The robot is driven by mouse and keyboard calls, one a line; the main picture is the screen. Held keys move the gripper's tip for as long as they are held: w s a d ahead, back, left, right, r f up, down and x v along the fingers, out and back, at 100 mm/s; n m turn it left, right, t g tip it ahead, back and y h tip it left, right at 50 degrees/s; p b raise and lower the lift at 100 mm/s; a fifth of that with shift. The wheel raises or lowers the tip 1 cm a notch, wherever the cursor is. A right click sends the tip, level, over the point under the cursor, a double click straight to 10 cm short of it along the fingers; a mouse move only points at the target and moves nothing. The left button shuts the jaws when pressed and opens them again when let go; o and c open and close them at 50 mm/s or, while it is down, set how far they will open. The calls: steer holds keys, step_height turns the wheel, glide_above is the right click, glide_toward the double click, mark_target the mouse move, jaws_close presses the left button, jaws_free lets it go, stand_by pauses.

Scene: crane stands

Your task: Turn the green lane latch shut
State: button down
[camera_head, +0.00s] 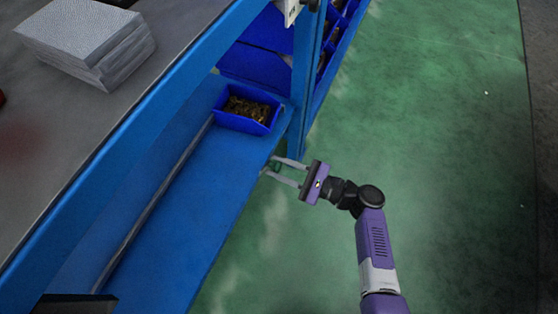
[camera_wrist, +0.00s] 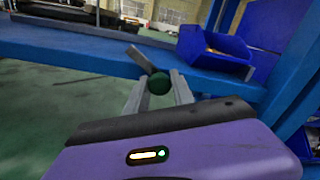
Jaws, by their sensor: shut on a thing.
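The green lane latch (camera_wrist: 158,83) shows in the wrist view as a dark green round knob with a grey bar (camera_wrist: 140,60) reaching up and left from it. It sits at the front edge of the blue shelf (camera_head: 190,215). My gripper (camera_wrist: 159,88) is shut on the green knob, with one finger on each side of it. In the head view my gripper (camera_head: 269,167) reaches in from the right to the shelf edge beside the blue upright. The latch is small and mostly hidden there by the fingers.
A blue bin (camera_head: 247,109) with brownish small parts stands on the shelf near the blue upright (camera_head: 302,80). More blue bins are behind it. A grey worktop with a stack of grey sheets (camera_head: 85,38) lies upper left. Green floor (camera_head: 440,130) on the right is clear.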

steer(key=m+p, duration=0.1)
steer(key=m, duration=0.1)
steer(key=m+p, duration=0.3)
steer(key=m, duration=0.1)
steer(key=shift+r+m+p, duration=0.25)
steer(key=shift+m+p, duration=0.05)
steer(key=shift+p, duration=0.1)
steer(key=m+p, duration=0.2)
steer(key=m, duration=0.2)
steer(key=shift+f+m, duration=0.1)
steer(key=shift+m, duration=0.2)
steer(key=shift+m+p, duration=0.3)
steer(key=shift+m, duration=0.5)
steer(key=shift+w, duration=0.1)
steer(key=c, duration=1.1)
jaws_free()
steer(key=shift+d+f, duration=0.1)
steer(key=p+v, duration=0.1)
steer(key=v, duration=0.6)
steer(key=shift+s+d, duration=0.2)
steer(key=shift+d, duration=0.1)
